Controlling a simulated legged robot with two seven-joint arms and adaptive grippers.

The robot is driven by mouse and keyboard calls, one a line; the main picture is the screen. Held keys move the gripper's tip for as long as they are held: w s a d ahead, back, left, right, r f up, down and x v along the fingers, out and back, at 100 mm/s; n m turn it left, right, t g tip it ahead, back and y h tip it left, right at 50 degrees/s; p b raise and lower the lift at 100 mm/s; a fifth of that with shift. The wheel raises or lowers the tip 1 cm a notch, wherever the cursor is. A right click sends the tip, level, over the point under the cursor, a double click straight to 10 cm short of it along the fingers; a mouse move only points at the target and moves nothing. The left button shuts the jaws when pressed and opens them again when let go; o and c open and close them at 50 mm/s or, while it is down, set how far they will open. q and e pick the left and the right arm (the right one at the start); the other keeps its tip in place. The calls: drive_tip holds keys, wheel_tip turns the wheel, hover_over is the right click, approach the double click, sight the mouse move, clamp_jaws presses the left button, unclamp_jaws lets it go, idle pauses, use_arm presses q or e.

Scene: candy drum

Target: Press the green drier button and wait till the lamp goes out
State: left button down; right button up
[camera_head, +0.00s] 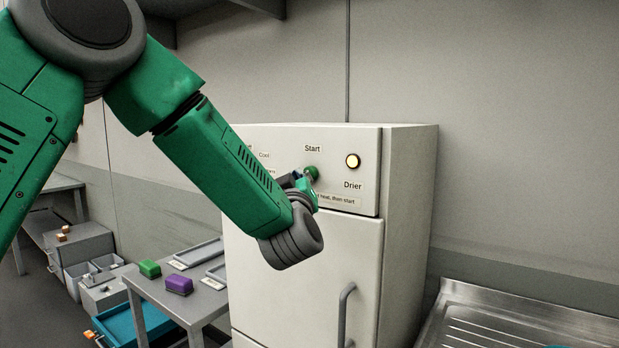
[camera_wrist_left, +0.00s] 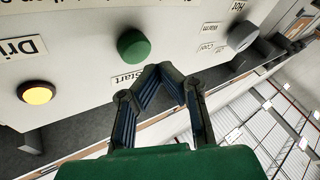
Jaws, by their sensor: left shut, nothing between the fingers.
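The white drier (camera_head: 404,190) stands against the wall. Its front panel carries the round green button (camera_head: 311,172) under the word "Start". The button also shows in the left wrist view (camera_wrist_left: 133,46). The lamp (camera_head: 353,161) above the "Drier" label glows pale yellow; in the left wrist view the lamp (camera_wrist_left: 37,93) is yellow-orange and lit. My left gripper (camera_head: 304,182) is shut and empty, close to the button and partly hidden by my wrist. In the left wrist view its fingertips (camera_wrist_left: 160,70) appear beside the button; I cannot tell whether they touch. My right gripper is out of view.
A dark knob (camera_wrist_left: 242,36) with heat labels sits on the same panel. The drier door has a grey handle (camera_head: 345,312). A metal sink (camera_head: 520,325) is at right. A side table holds a green block (camera_head: 150,269) and a purple block (camera_head: 179,285).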

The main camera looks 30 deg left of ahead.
use_arm(q)
drive_tip(key=shift+s+a+b, duration=0.2)
drive_tip(key=shift+s+b, duration=0.1)
drive_tip(key=shift+s, duration=1.85)
drive_tip(key=s+d+f+m+g+h+b, duration=0.2)
drive_tip(key=f+h, duration=0.1)
drive_tip(key=f, duration=0.9)
drive_tip(key=s+d+f+m+g+h+b, duration=0.1)
drive_tip(key=d+f+m+g+h+b, duration=0.15)
drive_tip(key=f, duration=1.05)
drive_tip(key=s+d+f+m+g+h+b, duration=0.1)
drive_tip(key=s+d+f+m+h, duration=0.15)
drive_tip(key=f, duration=0.95)
drive_tip(key=s+d+f+m+g+h+b, duration=0.1)
drive_tip(key=s+f+m+g+b, duration=0.15)
drive_tip(key=s+f, duration=0.65)
drive_tip(key=s+d+f+m+g+h+b, duration=0.15)
drive_tip(key=s+f+g, duration=0.25)
drive_tip(key=s+f, duration=0.55)
drive_tip(key=s+f+g+b, duration=0.2)
drive_tip(key=s+f+g, duration=0.3)
drive_tip(key=s+f, duration=0.6)
drive_tip(key=shift+s+m+b, duration=0.35)
drive_tip(key=shift+s+m, duration=0.05)
drive_tip(key=shift+s, duration=0.75)
drive_tip(key=shift+w, duration=0.1)
